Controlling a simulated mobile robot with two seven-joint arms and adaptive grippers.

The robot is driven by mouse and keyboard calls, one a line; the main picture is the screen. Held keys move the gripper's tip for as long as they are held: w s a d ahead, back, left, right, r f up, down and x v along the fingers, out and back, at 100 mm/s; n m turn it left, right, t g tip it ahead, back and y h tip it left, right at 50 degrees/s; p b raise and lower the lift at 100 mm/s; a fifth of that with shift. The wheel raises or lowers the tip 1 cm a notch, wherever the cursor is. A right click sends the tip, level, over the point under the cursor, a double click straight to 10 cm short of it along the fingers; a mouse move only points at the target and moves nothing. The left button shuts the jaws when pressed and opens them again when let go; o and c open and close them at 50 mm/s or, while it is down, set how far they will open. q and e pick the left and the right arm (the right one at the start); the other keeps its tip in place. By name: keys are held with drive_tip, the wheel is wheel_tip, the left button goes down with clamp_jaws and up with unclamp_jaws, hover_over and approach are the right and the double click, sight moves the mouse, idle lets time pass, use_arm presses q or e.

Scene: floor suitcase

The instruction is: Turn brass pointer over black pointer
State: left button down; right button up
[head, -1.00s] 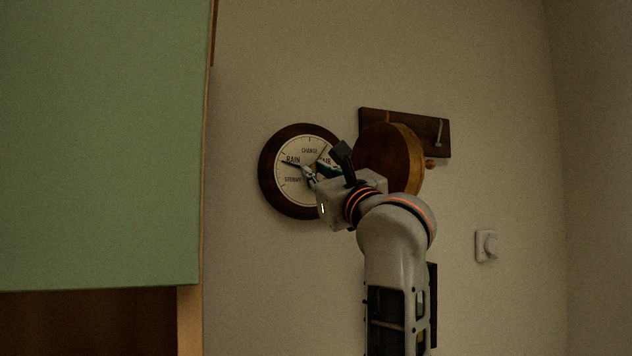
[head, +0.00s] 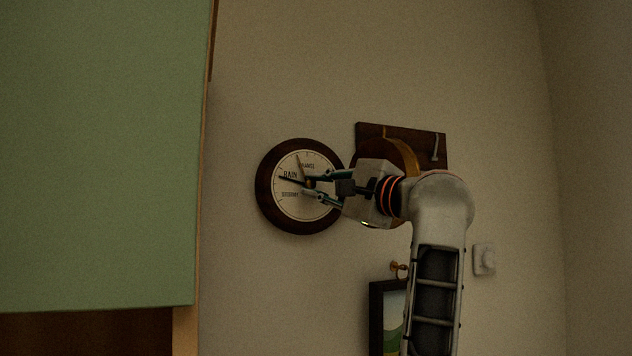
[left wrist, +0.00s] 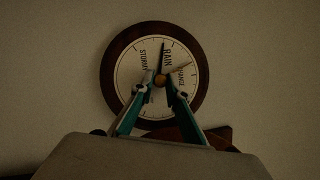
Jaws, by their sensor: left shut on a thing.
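A round barometer (head: 266,208) with a dark wooden rim and pale dial hangs on the wall; it also shows in the left wrist view (left wrist: 113,103). The black pointer (head: 288,179) points at RAIN; it also shows in the left wrist view (left wrist: 162,55). The thin brass pointer (head: 300,165) stands between RAIN and CHANGE, apart from the black one; it shows faintly in the left wrist view (left wrist: 180,68). My left gripper (head: 310,184) is shut on the small brass knob (left wrist: 161,79) at the dial's centre. Its fingers hide the dial's right side.
A dark wooden board (head: 370,133) with hooks hangs behind my left arm, with a round wooden object (head: 406,154) partly hidden. A green cabinet door (head: 100,150) fills the left. A framed picture (head: 377,310) and a wall switch (head: 484,259) are below right.

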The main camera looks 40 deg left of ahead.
use_arm(q)
drive_tip(key=shift+r+n, duration=0.2)
drive_tip(key=shift+n, duration=0.3)
drive_tip(key=shift+n+h+p, duration=0.3)
drive_tip(key=shift+n+p, duration=0.15)
drive_tip(key=shift+n, duration=0.05)
drive_tip(key=shift+r+n+h+p, duration=0.1)
drive_tip(key=shift+n+h+p, duration=0.25)
drive_tip(key=shift+n, duration=0.55)
drive_tip(key=shift+n+h, duration=0.35)
drive_tip(key=shift+n, duration=0.55)
drive_tip(key=n+h, duration=0.2)
drive_tip(key=n, duration=0.2)
drive_tip(key=shift+r+p, duration=0.1)
drive_tip(key=shift+p, duration=0.25)
use_arm(e)
drive_tip(key=shift+s+d+f+h, duration=0.1)
drive_tip(key=shift+s+d+h, duration=0.1)
drive_tip(key=shift+s+d, duration=0.25)
drive_tip(key=shift+s+d+f+h, duration=0.1)
drive_tip(key=shift+s+d+h, duration=0.1)
drive_tip(key=shift+d, duration=0.5)
use_arm(q)
drive_tip(key=c, duration=2)
unclamp_jaws()
